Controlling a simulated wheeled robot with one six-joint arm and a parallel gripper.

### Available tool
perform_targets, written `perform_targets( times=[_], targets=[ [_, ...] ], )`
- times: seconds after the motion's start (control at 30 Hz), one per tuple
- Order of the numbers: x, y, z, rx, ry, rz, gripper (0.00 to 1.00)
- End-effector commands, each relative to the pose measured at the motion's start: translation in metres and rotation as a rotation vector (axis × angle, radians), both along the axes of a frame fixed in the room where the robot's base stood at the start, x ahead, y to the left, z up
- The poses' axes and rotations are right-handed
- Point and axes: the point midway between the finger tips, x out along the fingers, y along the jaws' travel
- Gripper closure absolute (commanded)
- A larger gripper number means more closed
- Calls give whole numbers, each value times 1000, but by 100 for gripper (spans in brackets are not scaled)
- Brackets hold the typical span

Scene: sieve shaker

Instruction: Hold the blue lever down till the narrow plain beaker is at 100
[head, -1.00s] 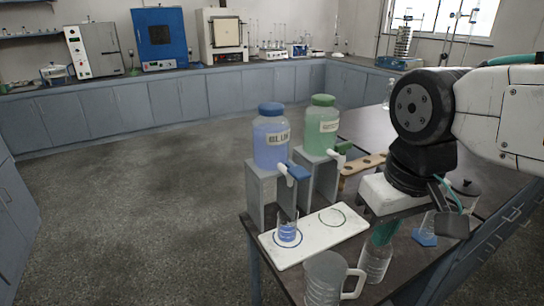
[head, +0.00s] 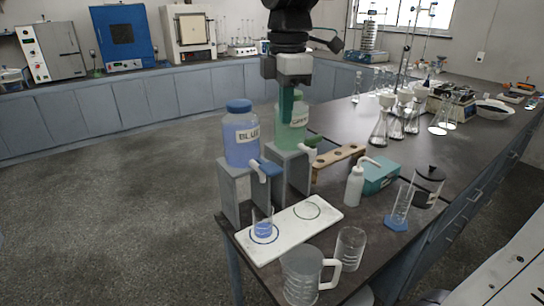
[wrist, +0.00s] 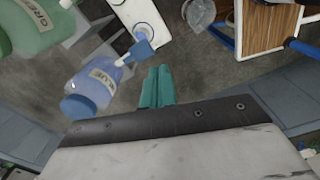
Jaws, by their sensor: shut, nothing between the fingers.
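The blue bottle (head: 241,140) stands on a grey stand, with the blue lever (head: 270,168) on its tap. A narrow beaker (head: 263,228) with blue liquid stands below that tap, on the blue ring of the white board (head: 285,238). Its level against the marks is too small to read. My gripper (head: 287,122) points down in front of the green bottle (head: 296,133), above and to the right of the blue lever, apart from it. Its teal fingers are shut and empty. The wrist view shows the fingers (wrist: 157,72) close to the blue lever (wrist: 142,50) in the picture.
The green bottle's tap has a green lever (head: 311,142). An empty ring lies on the board's right. A handled jug (head: 302,276) and a clear beaker (head: 350,248) stand in front. A wash bottle (head: 355,186), teal box (head: 381,175) and cylinder (head: 401,205) stand right.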

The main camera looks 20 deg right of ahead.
Motion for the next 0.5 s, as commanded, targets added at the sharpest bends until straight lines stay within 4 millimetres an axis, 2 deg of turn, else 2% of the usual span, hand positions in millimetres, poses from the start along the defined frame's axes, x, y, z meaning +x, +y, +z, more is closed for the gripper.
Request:
perform_targets(
  times=[0.03, 0.1, 0.2, 0.5],
  targets=[
    [16, 3, 3, -2, 7, 91, 100],
    [31, 6, 7, -3, 15, 198, 100],
    [43, 8, 10, -3, 18, 292, 100],
    [47, 9, 11, -4, 20, 330, 100]
  ],
)
